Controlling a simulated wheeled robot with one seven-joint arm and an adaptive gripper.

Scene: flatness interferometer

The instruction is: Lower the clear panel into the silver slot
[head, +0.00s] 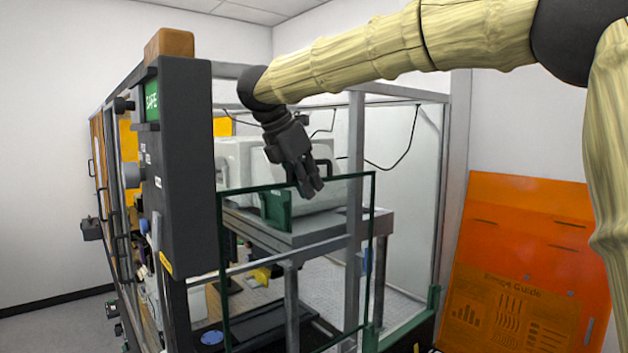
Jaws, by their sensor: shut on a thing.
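The clear panel (222,262) is a see-through sheet with dark green edges. It hangs roughly upright in front of the enclosure's open side. My gripper (311,184) is shut on the panel at its top edge, right of the green handle block (276,209). The silver frame (355,215) of the enclosure has upright posts, and one shows through the panel. I cannot make out the slot itself. The panel's lower edge is near the bottom of the view, and I cannot tell whether it touches the frame.
A dark control column (183,170) with a green SAFE sign stands close left of the panel. A white instrument (240,165) sits on a grey platform (300,232) inside the enclosure. An orange sheet (520,260) leans against the wall at right. Loose cables hang inside.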

